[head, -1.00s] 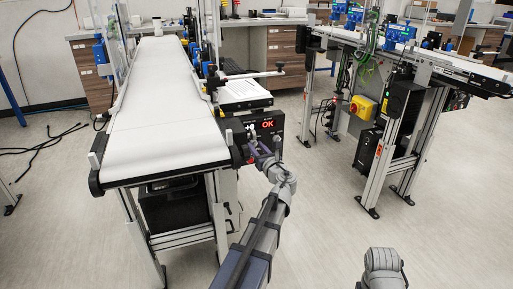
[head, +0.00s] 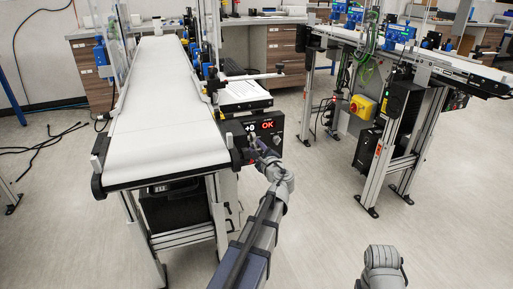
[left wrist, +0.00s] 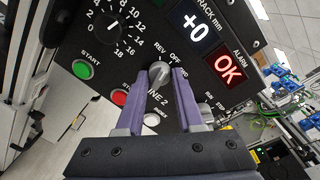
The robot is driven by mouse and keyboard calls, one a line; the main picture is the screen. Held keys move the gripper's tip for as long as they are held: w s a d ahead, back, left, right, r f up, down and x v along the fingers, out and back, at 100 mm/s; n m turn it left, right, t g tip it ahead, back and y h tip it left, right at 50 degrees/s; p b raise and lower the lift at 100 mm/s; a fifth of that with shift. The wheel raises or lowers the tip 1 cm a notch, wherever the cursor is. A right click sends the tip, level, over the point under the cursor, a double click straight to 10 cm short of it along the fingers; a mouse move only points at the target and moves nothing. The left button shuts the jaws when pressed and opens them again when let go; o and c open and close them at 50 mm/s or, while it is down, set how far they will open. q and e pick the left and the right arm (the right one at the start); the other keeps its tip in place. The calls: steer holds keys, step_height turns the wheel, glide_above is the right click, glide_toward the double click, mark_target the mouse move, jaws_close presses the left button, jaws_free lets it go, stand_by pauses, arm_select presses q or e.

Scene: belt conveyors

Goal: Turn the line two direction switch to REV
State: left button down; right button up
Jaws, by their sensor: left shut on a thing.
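The direction switch (left wrist: 158,73) is a small grey knob on the black control panel (left wrist: 225,95), in the left wrist view. The labels REV, OFF and a partly covered FWD sit in an arc beside it, with LINE 2 printed below. My left gripper (left wrist: 159,78) has its purple fingers on both sides of the knob and is shut on it. I cannot tell clearly which label the knob points at. In the head view my left gripper (head: 254,146) is at the panel front, where it hides the switch.
Around the switch are a green START button (left wrist: 82,69), a red stop button (left wrist: 119,97), a numbered dial (left wrist: 111,31) and a red OK display (left wrist: 229,67). The white conveyor belt (head: 158,105) stands left of the panel. Open floor (head: 320,215) lies to the right.

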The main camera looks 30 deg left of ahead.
arm_select(q)
steer(key=n, duration=0.5)
steer(key=shift+n+h, duration=0.3)
stand_by(0.4)
steer(key=c, duration=0.5)
jaws_free()
steer(key=shift+c, duration=0.2)
steer(key=shift+s, duration=0.1)
steer(key=v, duration=0.7)
steer(key=shift+s+d+p, duration=0.25)
steer(key=shift+d+p, duration=0.05)
steer(key=shift+p, duration=0.05)
